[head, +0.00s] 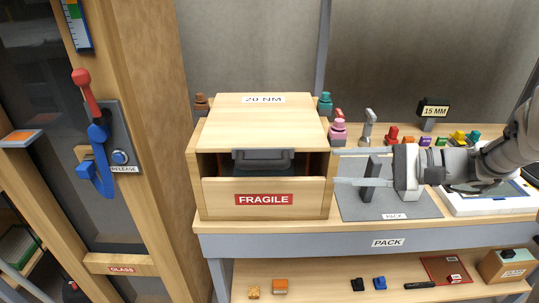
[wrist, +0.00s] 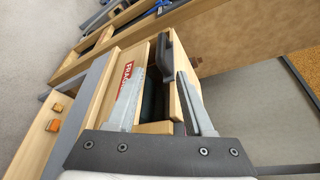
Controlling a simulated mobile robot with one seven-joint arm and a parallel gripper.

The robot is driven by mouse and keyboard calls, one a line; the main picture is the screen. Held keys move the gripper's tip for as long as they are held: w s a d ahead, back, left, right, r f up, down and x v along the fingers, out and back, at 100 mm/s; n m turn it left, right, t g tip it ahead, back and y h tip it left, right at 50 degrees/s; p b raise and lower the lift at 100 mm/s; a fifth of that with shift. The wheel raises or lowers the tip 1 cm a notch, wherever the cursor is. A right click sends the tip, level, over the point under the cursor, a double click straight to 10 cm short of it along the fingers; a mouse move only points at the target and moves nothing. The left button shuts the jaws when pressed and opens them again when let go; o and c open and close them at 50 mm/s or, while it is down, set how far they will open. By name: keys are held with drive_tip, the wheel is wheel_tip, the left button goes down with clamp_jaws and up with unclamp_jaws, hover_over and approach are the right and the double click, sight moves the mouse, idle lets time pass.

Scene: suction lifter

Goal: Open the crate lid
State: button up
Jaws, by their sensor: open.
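The wooden crate (head: 320,205) stands on the packing bench, with a red FRAGILE label on its front. Its flat lid (head: 235,118), marked 20 NM, covers the top. A dark gap shows between the lid's front edge and the front panel. A dark grey handle (head: 263,160) sits at the lid's front edge; it also shows in the wrist view (wrist: 166,55). My gripper (head: 355,175) is at the crate's right side, apart from the handle. In the wrist view my gripper (wrist: 163,78) has its fingers spread and empty, with the handle just beyond the fingertips.
Pink (head: 338,132) and teal (head: 325,104) knobbed pieces stand by the crate's right side. Several small coloured items line the back. A glass door with a blue handle (head: 98,160) stands left.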

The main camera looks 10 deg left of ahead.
sight(273, 165)
drive_tip(key=b+x, duration=0.1)
drive_tip(key=x, duration=1.6)
drive_tip(key=shift+w+a, duration=0.15)
drive_tip(key=shift+a, duration=0.05)
clamp_jaws()
idle(0.8)
